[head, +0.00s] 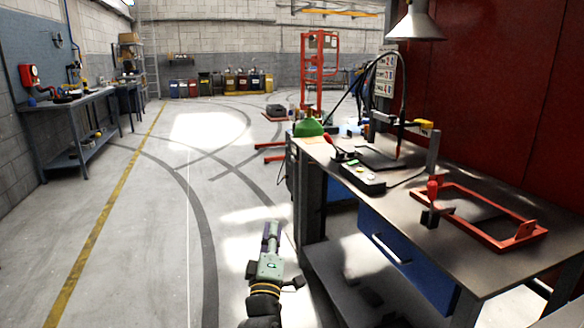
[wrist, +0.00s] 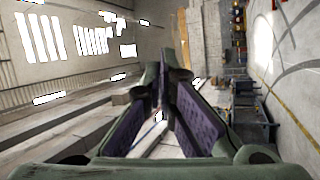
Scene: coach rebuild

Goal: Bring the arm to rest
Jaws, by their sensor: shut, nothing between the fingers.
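My gripper (head: 272,230) shows in the head view at the lower middle, above open floor and left of the workbench. It points away from the camera, and its fingers are together with nothing visible between them. In the wrist view the two purple-padded fingers of my gripper (wrist: 160,85) meet at their tips. The wrist picture is turned on its side, with the hall roof on the left and the floor on the right. My gripper is apart from the bench and touches nothing that I can see.
The workbench (head: 409,187) with a blue drawer (head: 405,255) stands close on the right. A red frame (head: 490,240) and a control box (head: 361,178) lie on it. A grey bench (head: 75,104) stands along the left wall. The floor (head: 150,220) between is clear.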

